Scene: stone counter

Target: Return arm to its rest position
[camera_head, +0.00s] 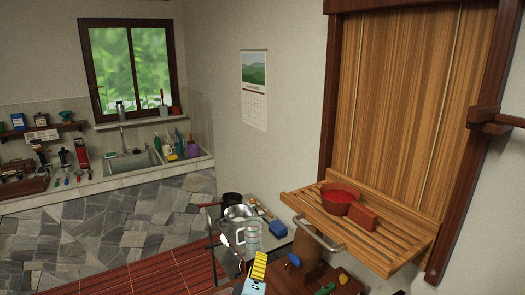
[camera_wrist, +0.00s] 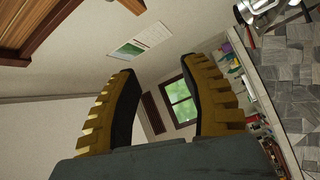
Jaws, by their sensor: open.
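My gripper (camera_wrist: 158,72) is open in the wrist view, with two ribbed yellow fingers with dark inner pads spread apart. Nothing is between them; behind the gap I see the wall and the window. In the head view a yellow ribbed finger of my gripper (camera_head: 259,266) shows at the bottom centre, close to the clear jug on the cart. Most of my arm is out of view.
A slatted wooden shelf (camera_head: 410,254) at right holds a red bowl (camera_head: 340,200) and a red block (camera_head: 362,217). A clear jug (camera_head: 252,237) and metal pot (camera_head: 238,212) stand on a cart. The sink counter (camera_head: 105,182) is at the back left. Open tiled floor (camera_head: 150,270) lies at lower left.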

